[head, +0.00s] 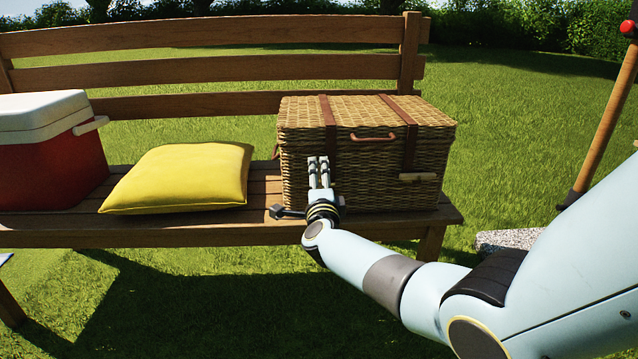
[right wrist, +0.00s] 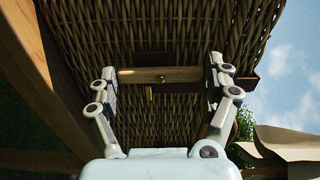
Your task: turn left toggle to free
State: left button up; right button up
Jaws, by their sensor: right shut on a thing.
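The wicker hamper (head: 370,150) stands closed on the bench, with two brown straps over its lid. Its right toggle (head: 417,177) is a pale wooden bar lying level on the front. My right gripper (head: 318,163) is at the hamper's front, below the left strap, and hides the left toggle in the head view. In the right wrist view the left toggle (right wrist: 160,75) is a wooden bar with a round pin at its middle, lying across between the fingertips. The right gripper is shut on the bar's two ends. My left gripper is not in view.
A yellow cushion (head: 183,178) lies on the bench (head: 240,226) left of the hamper. A red cooler (head: 50,155) with a white lid stands at the far left. A copper handle (head: 373,137) sticks out from the hamper's front. A wooden-handled tool (head: 608,122) stands at the right.

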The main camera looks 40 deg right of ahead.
jog(key=o, duration=1)
jog(key=shift+s, duration=0.1)
jog(key=v, duration=1.1)
jog(key=shift+s+a, duration=0.2)
jog(key=shift+s, duration=0.15)
